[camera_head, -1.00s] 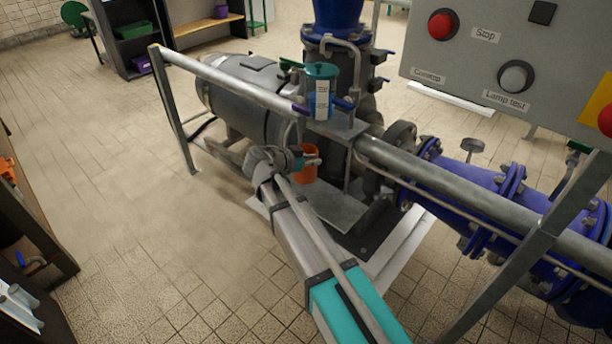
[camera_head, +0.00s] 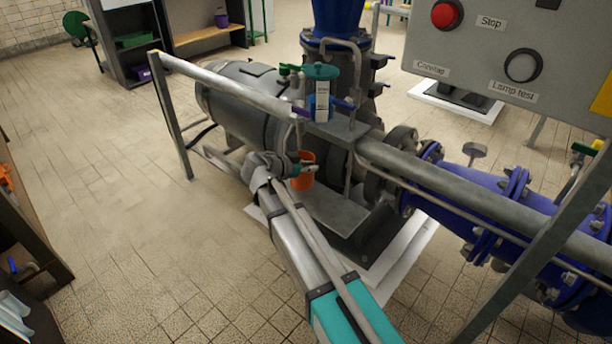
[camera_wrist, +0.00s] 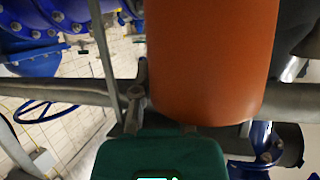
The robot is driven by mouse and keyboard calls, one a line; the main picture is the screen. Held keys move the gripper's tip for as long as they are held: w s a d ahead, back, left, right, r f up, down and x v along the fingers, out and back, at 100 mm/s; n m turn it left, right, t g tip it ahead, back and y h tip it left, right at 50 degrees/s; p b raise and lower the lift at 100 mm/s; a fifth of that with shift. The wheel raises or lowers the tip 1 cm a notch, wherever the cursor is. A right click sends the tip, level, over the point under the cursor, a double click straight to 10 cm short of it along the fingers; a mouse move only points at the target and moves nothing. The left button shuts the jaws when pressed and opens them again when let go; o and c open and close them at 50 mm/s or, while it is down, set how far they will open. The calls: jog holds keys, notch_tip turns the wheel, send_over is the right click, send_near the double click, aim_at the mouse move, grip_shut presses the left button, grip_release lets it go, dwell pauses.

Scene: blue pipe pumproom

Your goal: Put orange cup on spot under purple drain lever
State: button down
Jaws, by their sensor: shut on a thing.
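The orange cup (camera_head: 304,172) is at the end of my arm, in front of the pump's grey base. My gripper (camera_head: 310,168) is shut on it. In the wrist view the cup (camera_wrist: 210,60) fills the upper middle, close to the camera, and the green gripper body (camera_wrist: 160,155) is below it; the fingertips are mostly hidden. The purple drain lever (camera_head: 301,112) sticks out to the left of the blue reservoir (camera_head: 321,100) with the green lid, above the cup. The spot under the lever cannot be clearly made out.
A grey handrail (camera_head: 230,85) runs across in front of the pump, close above my gripper. A grey plate (camera_head: 328,210) lies below the cup. A control panel (camera_head: 500,50) stands at the right, near blue pipes (camera_head: 470,195). The tiled floor at left is clear.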

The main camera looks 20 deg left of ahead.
aim_at(303, 175)
jog(key=shift+f+b, duration=1.1)
jog(key=shift+f, duration=0.3)
jog(key=shift+f, duration=0.1)
jog(key=c, duration=0.7)
grip_release()
jog(key=shift+s+a+r, duration=0.1)
jog(key=shift+s+r, duration=0.1)
jog(key=shift+r, duration=0.1)
jog(key=shift+p+v, duration=2.35)
jog(key=shift+v, duration=3.4)
jog(key=shift+a+f, duration=0.1)
